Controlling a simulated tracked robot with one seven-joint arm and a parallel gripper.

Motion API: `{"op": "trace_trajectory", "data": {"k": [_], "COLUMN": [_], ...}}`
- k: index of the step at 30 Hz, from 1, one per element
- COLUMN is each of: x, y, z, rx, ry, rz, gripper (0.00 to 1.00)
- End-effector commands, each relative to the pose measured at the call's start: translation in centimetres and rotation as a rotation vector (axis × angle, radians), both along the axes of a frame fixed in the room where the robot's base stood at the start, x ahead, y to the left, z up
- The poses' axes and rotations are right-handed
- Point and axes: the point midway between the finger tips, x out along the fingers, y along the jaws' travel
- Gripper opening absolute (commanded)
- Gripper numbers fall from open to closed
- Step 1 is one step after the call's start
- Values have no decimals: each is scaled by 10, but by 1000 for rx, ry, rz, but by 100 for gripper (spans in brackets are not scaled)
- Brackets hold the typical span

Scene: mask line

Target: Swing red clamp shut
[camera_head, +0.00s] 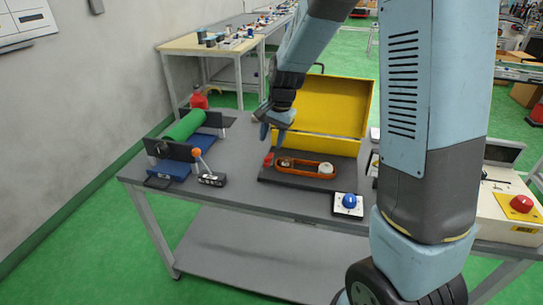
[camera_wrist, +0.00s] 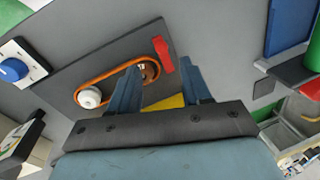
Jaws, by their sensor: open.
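The red clamp (camera_head: 268,159) sits at the left end of a dark plate (camera_head: 330,183) on the grey table. In the wrist view the red clamp (camera_wrist: 163,54) stands out at the plate's edge, just beyond my fingertips. An orange belt (camera_head: 308,174) loops around a white pulley (camera_head: 326,168) and a second, brownish pulley at the clamp end. My gripper (camera_head: 275,130) is above and close to the clamp, and it also shows in the wrist view (camera_wrist: 160,72). Its two blue fingers are apart with nothing between them. I cannot tell whether the fingers touch the clamp.
A yellow toolbox (camera_head: 335,105) stands open behind the plate. A green roller (camera_head: 184,126) on a blue base and a lever with an orange knob (camera_head: 197,153) stand to the left. The table between lever and plate is clear.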

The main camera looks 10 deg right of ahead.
Motion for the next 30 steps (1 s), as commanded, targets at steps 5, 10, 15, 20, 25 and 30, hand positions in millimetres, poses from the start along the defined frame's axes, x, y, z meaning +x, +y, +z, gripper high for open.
{"op": "trace_trajectory", "data": {"k": [5,10,15,20,25,30], "x": [3,6,8,9,9,9], "y": [4,8,11,12,12,12], "z": [-33,-57,-72,-77,-78,-78], "rx": [-1,-1,-1,-1,-1,-1], "ry": [3,3,1,-1,-1,-1], "rz": [0,-1,0,0,0,0], "gripper": [48,48,48,48,48,40]}}
